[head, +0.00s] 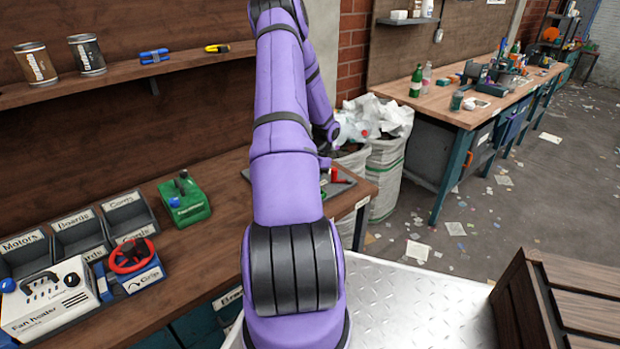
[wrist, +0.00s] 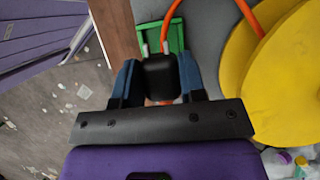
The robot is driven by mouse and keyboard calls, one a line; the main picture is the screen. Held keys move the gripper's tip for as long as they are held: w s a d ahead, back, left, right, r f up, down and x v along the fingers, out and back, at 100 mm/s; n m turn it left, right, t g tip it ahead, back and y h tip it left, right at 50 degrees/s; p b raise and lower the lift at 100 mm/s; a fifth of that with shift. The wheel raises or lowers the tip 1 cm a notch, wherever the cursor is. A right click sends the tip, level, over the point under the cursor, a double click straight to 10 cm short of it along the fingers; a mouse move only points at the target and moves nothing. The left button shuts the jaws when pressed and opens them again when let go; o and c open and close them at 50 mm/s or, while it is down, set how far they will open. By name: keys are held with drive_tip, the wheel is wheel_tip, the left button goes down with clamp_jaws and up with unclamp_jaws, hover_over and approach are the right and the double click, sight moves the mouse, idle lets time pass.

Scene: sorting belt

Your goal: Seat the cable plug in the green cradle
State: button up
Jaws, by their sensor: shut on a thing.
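My gripper (wrist: 159,84) is shut on the black cable plug (wrist: 160,68), with one dark, blue-sided finger on each side of it. An orange cable (wrist: 170,22) curves up from around the plug's far end. The green cradle (wrist: 176,36) shows just past the plug in the wrist view; the plug covers its near part. I cannot tell whether the plug touches the cradle or is above it. In the head view my purple arm hides the gripper and the plug.
A big yellow reel (wrist: 290,75) stands close on the right in the wrist view, with orange cable by it. A grey tray (head: 345,184) lies at the bench's right end. A green labelled box (head: 184,202) and label-fronted bins (head: 128,212) stand on the bench left of my arm.

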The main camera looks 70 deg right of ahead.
drive_tip(key=shift+f, duration=2.35)
drive_tip(key=shift+s+a+f, duration=0.1)
drive_tip(key=shift+a+f, duration=0.1)
drive_tip(key=shift+f, duration=0.25)
drive_tip(key=o, duration=0.9)
drive_tip(key=shift+o, duration=0.2)
drive_tip(key=shift+r, duration=0.5)
drive_tip(key=shift+o, duration=0.9)
wheel_tip(320, 180, up, 5)
drive_tip(key=shift+a+r, duration=0.1)
drive_tip(key=shift+a, duration=0.05)
drive_tip(key=a+n+g, duration=0.1)
drive_tip(key=a+n, duration=0.1)
drive_tip(key=a, duration=2.1)
drive_tip(key=shift+w+a+n, duration=0.25)
drive_tip(key=shift+a+n, duration=0.1)
drive_tip(key=shift+n, duration=0.05)
